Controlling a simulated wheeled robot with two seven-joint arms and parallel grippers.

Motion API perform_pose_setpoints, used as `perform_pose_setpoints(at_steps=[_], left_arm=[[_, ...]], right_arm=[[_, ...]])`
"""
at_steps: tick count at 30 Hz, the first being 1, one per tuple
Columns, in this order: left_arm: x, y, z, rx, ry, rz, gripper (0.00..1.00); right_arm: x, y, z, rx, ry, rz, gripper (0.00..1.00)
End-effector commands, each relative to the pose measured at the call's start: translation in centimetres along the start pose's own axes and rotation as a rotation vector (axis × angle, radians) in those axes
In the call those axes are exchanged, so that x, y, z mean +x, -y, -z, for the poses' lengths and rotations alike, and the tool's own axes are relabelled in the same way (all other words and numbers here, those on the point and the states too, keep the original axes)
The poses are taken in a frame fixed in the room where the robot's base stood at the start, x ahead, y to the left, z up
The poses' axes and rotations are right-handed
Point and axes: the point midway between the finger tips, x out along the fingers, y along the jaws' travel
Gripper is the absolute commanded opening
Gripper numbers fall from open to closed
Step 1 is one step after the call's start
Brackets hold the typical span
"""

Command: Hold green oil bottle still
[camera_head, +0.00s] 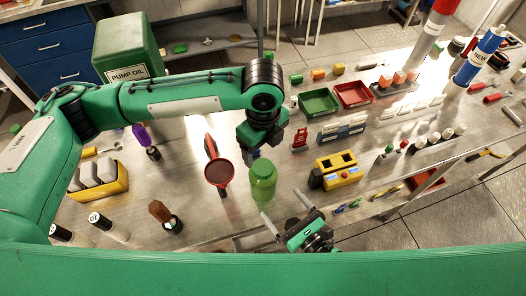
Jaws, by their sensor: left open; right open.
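The green oil bottle (263,182) stands upright on the metal table near the middle of the camera_head view. My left gripper (252,157) hangs just beyond the bottle's top in the picture. It is open; its fingers are small and partly hidden, and I cannot tell whether they touch the bottle. My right gripper (288,212) is open and empty near the table's front edge, below and right of the bottle. Its two fingers point up and left toward the bottle and are spread apart.
A red funnel-like tool (219,172) lies left of the bottle. A yellow device (338,171) stands to the right. A brown-topped bottle (160,211) and a yellow bin (98,186) are further left. Green (319,102) and red (353,94) trays sit at the back.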

Motion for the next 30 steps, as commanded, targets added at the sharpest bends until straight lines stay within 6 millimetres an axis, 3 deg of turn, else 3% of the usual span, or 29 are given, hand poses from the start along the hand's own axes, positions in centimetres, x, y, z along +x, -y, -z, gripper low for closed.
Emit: perform_pose_setpoints(at_steps=[7,30], left_arm=[[0.9,0.0,0.0,0.000,0.000,0.000,0.74],[0.9,0.0,0.0,0.000,0.000,0.000,0.74]], right_arm=[[-2.1,0.0,0.1,0.000,-0.001,0.001,0.96],[-2.3,0.0,0.0,0.000,-0.001,0.001,0.96]])
